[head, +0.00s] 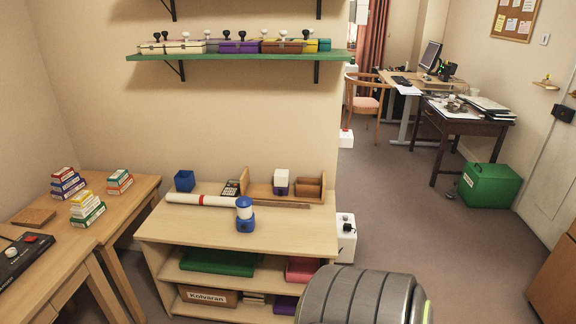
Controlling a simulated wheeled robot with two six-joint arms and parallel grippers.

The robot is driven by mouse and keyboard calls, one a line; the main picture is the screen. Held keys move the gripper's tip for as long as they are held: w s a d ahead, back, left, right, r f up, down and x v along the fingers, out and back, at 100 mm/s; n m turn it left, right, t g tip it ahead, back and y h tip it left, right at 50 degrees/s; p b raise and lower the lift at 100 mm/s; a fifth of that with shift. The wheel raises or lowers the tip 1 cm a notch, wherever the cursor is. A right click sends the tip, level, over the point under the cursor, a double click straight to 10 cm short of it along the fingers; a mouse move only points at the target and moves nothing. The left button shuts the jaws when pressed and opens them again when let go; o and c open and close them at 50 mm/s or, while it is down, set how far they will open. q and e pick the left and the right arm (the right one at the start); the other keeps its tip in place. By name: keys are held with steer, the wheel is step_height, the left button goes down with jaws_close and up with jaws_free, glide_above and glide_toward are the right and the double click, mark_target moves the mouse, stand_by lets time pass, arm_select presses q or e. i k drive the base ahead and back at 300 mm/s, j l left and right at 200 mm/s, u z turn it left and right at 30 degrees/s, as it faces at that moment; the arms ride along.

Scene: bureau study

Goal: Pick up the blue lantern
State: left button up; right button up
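The blue lantern (245,215) stands upright on top of the light wooden shelf unit (290,233), near its middle. It has a blue base and cap with a pale middle section. A white roll with a red band (201,200) lies just to its left and behind. Neither of my grippers shows in the head view.
A blue cup (184,180), a dark calculator (231,188) and a wooden organizer (297,194) stand behind the lantern. A green wall shelf (235,56) with several boxes hangs above. The unit's top is bare right of the lantern. A desk (90,215) with stacked boxes adjoins on the left.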

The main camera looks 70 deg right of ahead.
mark_target(246, 216)
steer(key=z, duration=1.85)
steer(key=i+l, duration=0.15)
steer(key=l, duration=0.15)
steer(key=i+l+u, duration=0.15)
steer(key=l, duration=0.2)
steer(key=i+l, duration=0.2)
steer(key=l+u, duration=0.05)
steer(key=l, duration=0.05)
